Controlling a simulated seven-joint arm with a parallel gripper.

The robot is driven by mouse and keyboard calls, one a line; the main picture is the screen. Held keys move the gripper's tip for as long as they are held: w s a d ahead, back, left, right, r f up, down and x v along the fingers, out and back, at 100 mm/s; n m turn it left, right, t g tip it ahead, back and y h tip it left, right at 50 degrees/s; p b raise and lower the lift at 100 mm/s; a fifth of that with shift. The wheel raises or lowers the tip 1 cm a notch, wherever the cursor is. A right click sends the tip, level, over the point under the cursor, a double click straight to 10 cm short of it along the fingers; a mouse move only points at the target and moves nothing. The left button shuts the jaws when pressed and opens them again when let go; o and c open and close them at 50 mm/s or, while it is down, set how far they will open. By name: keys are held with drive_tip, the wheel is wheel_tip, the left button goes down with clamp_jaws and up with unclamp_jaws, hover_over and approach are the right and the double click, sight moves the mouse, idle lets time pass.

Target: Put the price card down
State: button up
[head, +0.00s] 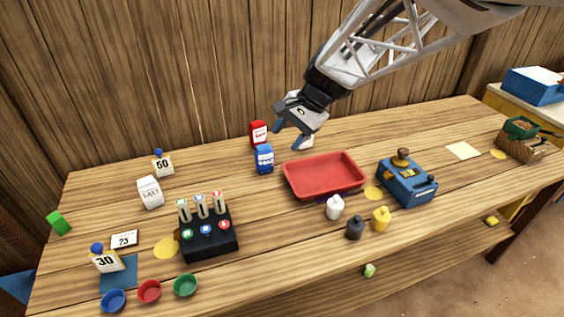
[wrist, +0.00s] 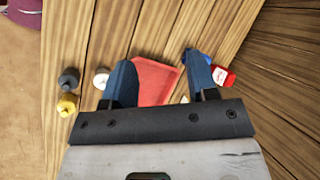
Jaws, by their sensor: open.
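A white price card marked 25 (head: 124,239) lies on the table at the left in the head view. A price card marked 30 with a blue knob (head: 107,262) stands at the front left, by a blue square. A price card marked 50 with a blue knob (head: 162,165) stands at the back left. My gripper (head: 290,133) is open, above the back middle of the table, far to the right of these cards. In the wrist view, its two blue fingers (wrist: 160,62) are apart, with nothing held between them. No price card shows in the wrist view.
A red tray (head: 322,174) lies below and right of my gripper. A red box (head: 258,134) and a blue box (head: 264,159) stand left of it. A black rack (head: 210,243), several small bottles and a blue scale-like box (head: 408,184) stand nearer the front.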

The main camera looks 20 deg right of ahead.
drive_tip(key=s+a+n+h, duration=0.1)
drive_tip(key=s+n+h, duration=0.1)
drive_tip(key=s, duration=0.5)
drive_tip(key=s+a+n+h, duration=0.1)
drive_tip(key=s+n, duration=0.4)
drive_tip(key=s, duration=0.2)
drive_tip(key=s+a+r+n+h, duration=0.1)
drive_tip(key=s+a+n+h, duration=0.1)
drive_tip(key=s, duration=0.5)
drive_tip(key=shift+s+n+t+h, duration=0.3)
drive_tip(key=shift+n+t, duration=0.1)
drive_tip(key=shift+n, duration=0.3)
drive_tip(key=shift+w+a, duration=0.1)
drive_tip(key=shift+c, duration=0.3)
drive_tip(key=shift+r, duration=0.1)
drive_tip(key=shift+c, duration=0.8)
drive_tip(key=shift+a, duration=0.1)
